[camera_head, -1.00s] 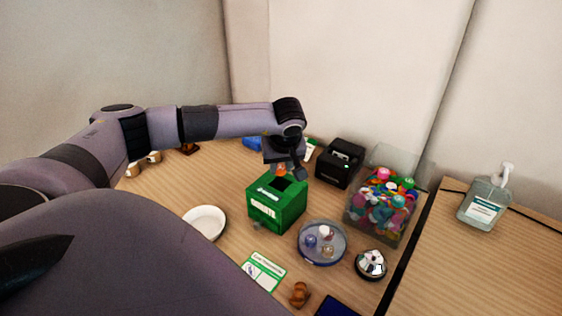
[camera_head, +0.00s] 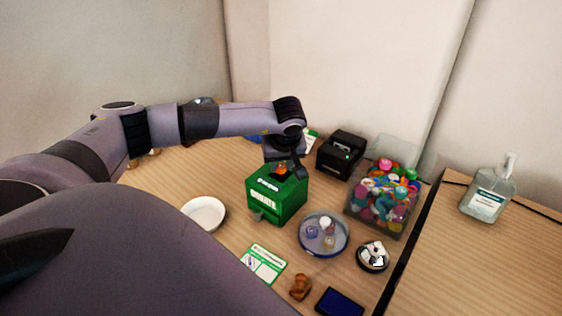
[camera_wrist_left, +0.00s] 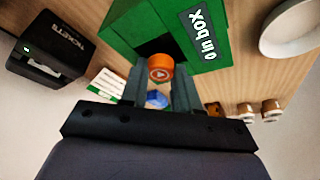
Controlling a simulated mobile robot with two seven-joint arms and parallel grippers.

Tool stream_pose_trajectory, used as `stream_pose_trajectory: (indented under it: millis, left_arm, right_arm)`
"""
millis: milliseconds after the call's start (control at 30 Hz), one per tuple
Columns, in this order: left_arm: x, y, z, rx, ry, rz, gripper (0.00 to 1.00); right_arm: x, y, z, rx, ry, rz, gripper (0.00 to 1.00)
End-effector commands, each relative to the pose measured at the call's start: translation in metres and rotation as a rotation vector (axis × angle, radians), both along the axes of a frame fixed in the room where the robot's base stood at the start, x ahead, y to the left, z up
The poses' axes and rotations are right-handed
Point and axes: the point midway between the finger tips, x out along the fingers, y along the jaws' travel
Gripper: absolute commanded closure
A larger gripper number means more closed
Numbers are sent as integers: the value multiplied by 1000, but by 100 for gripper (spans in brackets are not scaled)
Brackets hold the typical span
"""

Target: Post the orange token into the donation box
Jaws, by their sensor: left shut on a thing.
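The green donation box (camera_head: 277,204) stands on the wooden table, with a dark opening in its top. In the left wrist view the box (camera_wrist_left: 124,26) fills the upper middle, and its dark opening lies just behind the token. My left gripper (camera_head: 281,163) points down over the top of the box. Its fingers (camera_wrist_left: 160,84) are shut on the orange token (camera_wrist_left: 160,67), held between the fingertips. The token shows as a small orange spot (camera_head: 282,169) in the head view, at the opening; how deep it sits I cannot tell. My right gripper is not in view.
A black printer (camera_head: 340,155) and a clear bin of colourful caps (camera_head: 383,198) stand right of the box. A round tray (camera_head: 324,249), a bell (camera_head: 373,256), a card (camera_head: 263,264) and a white plate (camera_head: 204,213) lie around it. A sanitizer bottle (camera_head: 488,190) stands far right.

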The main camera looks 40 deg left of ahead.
Motion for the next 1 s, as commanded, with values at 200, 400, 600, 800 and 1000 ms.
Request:
stream_pose_trajectory:
  millis: [200, 400, 600, 800, 1000]
  left_arm:
    - [0, 0, -3, 0, 0, 0, 97]
    - [0, 0, -3, 0, 0, 0, 40]
    - [0, -1, -3, 0, 0, 0, 40]
    - [0, 0, -3, 0, 0, 0, 40]
    - [0, 0, -3, 0, 0, 0, 40]
  right_arm:
    - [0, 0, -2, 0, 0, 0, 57]
    - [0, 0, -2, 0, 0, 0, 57]
    - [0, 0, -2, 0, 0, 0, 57]
    - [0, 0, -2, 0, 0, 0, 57]
    - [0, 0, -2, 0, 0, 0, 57]
